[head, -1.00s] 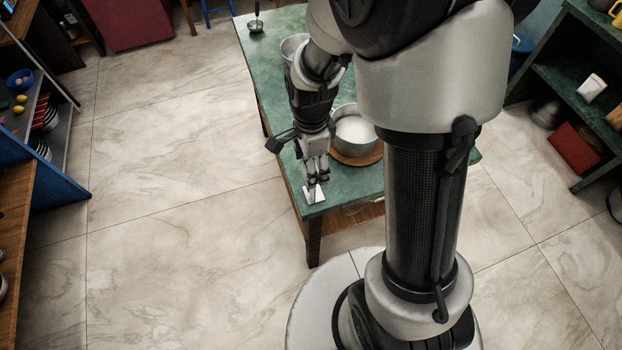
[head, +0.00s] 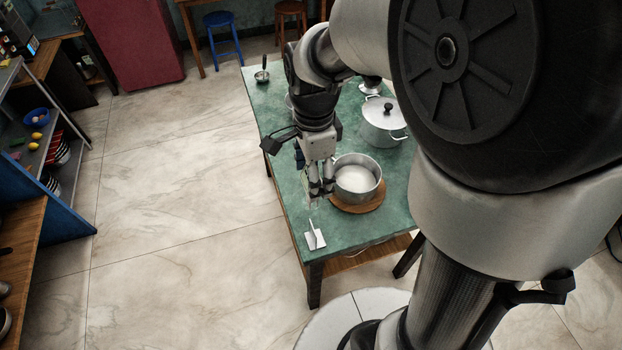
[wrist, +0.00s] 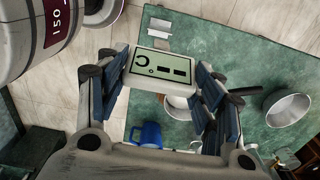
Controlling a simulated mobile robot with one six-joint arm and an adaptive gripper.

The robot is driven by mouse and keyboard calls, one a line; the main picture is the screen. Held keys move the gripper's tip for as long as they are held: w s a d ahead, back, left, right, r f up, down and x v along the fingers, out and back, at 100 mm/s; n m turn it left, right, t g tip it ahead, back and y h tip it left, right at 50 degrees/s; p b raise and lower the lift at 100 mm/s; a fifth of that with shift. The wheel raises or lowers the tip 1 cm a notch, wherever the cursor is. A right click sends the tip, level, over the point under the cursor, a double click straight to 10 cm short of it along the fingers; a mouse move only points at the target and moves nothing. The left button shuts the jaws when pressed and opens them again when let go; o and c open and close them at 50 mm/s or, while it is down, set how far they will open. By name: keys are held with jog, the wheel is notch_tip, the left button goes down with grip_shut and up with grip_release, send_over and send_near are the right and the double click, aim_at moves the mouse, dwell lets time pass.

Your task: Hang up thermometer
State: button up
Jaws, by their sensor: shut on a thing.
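My gripper (wrist: 166,85) is shut on the thermometer (wrist: 160,68), a flat pale green rectangular piece with dark markings, held between the fingers in the wrist view. In the head view my gripper (head: 321,188) is above the near end of the green table, beside the pot with white contents (head: 356,178). The thermometer cannot be made out clearly there. A small white folded stand (head: 315,236) sits on the near table corner, apart from my gripper. It also shows in the wrist view (wrist: 158,30), beyond the thermometer.
The pot stands on a round wooden board (head: 362,206). A lidded pot (head: 386,120) is behind it. In the wrist view a blue mug (wrist: 148,134) and an open metal pot (wrist: 288,107) stand on the green table (wrist: 240,55). The table's left edge borders open floor.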

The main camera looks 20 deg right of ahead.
notch_tip(320, 180, up, 4)
jog(key=shift+r+p, duration=0.1)
jog(key=shift+p, duration=0.55)
notch_tip(320, 180, up, 5)
jog(key=p, duration=0.4)
jog(key=shift+f, duration=0.2)
jog(key=shift+f, duration=0.15)
